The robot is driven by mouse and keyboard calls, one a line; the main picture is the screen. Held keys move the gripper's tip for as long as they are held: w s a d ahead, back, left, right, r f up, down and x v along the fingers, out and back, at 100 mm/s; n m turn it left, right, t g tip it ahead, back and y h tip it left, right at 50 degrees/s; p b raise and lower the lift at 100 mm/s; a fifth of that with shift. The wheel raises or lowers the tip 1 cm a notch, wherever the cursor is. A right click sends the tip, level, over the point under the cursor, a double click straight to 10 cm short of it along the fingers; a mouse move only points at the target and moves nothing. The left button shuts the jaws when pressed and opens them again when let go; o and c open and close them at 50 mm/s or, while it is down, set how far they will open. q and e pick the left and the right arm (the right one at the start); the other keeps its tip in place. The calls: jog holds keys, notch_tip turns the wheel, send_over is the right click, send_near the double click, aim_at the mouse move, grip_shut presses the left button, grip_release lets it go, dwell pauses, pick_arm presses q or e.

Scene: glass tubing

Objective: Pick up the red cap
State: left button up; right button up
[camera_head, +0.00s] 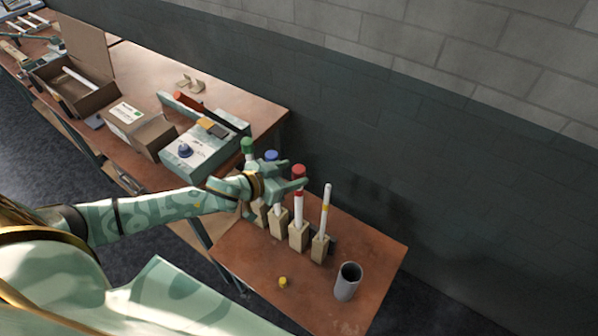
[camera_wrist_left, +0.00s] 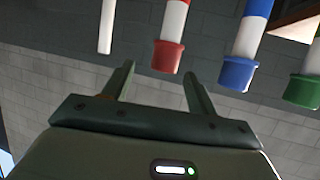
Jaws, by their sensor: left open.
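The red cap (camera_head: 299,170) sits on top of an upright white tube with a red band (camera_head: 298,208), held in a wooden block. It also shows in the left wrist view (camera_wrist_left: 168,57), where the picture is upside down. My left gripper (camera_head: 296,176) is open, with its fingertips close to the red cap. In the left wrist view the gripper (camera_wrist_left: 160,70) points toward the cap, which appears between and just beyond the fingertips. I cannot tell whether they touch. My right gripper is not in view.
A blue cap (camera_head: 271,155) and a green cap (camera_head: 247,145) top neighbouring tubes. An uncapped tube with a yellow band (camera_head: 326,208) stands to the right. A yellow cap (camera_head: 283,281) and a grey cup (camera_head: 347,281) are on the table's front part. A wall rises behind.

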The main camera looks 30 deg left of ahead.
aim_at(296, 170)
pick_arm(q)
jog(key=x, duration=0.5)
jog(key=shift+w+a+f, duration=0.15)
jog(key=shift+w+f, duration=0.1)
jog(key=shift+w, duration=0.05)
jog(key=shift+s, duration=0.15)
jog(key=shift+c, duration=0.4)
jog(key=c, duration=0.9)
jog(key=shift+r, duration=0.15)
